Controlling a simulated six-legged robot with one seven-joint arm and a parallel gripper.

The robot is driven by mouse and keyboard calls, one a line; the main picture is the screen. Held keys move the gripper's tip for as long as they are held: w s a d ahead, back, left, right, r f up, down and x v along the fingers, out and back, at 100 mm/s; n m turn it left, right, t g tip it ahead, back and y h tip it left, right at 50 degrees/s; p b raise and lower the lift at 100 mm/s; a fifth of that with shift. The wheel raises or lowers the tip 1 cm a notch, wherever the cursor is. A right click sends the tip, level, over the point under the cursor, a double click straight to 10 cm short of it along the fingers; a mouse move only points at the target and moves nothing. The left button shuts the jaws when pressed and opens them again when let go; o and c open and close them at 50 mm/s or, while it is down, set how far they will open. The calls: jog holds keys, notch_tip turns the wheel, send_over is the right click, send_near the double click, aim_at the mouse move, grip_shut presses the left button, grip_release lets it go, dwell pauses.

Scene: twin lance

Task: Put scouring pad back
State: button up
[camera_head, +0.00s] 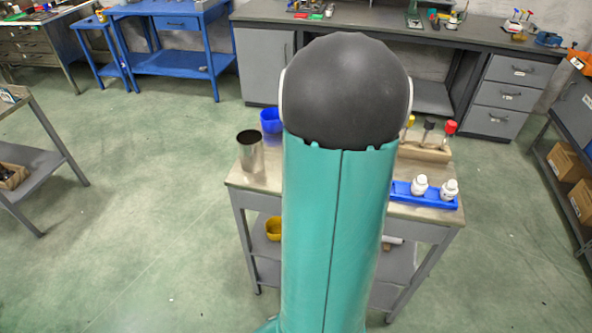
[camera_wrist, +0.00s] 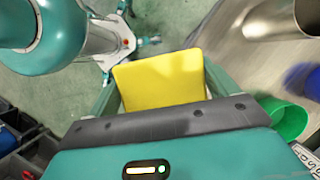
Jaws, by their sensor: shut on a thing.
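The scouring pad (camera_wrist: 158,82) is a flat yellow block in the middle of the wrist view. My gripper (camera_wrist: 160,95) is shut on it, with a teal finger along each side. The pad is held in the air, beside the edge of the metal table top (camera_wrist: 228,50), with green floor visible behind it. In the head view my own arm covers the middle of the table, and neither gripper nor pad shows there.
On the table (camera_head: 238,180) stand a metal cylinder (camera_head: 250,152), a blue cup (camera_head: 270,121), a blue tray (camera_head: 428,198) with two white bottles and a wooden tool rack (camera_head: 425,152). A green cup (camera_wrist: 287,120) shows in the wrist view. A yellow bowl (camera_head: 273,229) sits on the lower shelf.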

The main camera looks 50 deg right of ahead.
jog(key=w+d+f, duration=0.6)
jog(key=f, duration=0.1)
jog(key=shift+w+d+f, duration=0.3)
jog(key=shift+w+d, duration=0.1)
jog(key=shift+w+d+f, duration=0.25)
jog(key=shift+f, duration=1.7)
jog(key=shift+f, duration=0.15)
jog(key=o, duration=0.7)
jog(key=shift+o, duration=0.5)
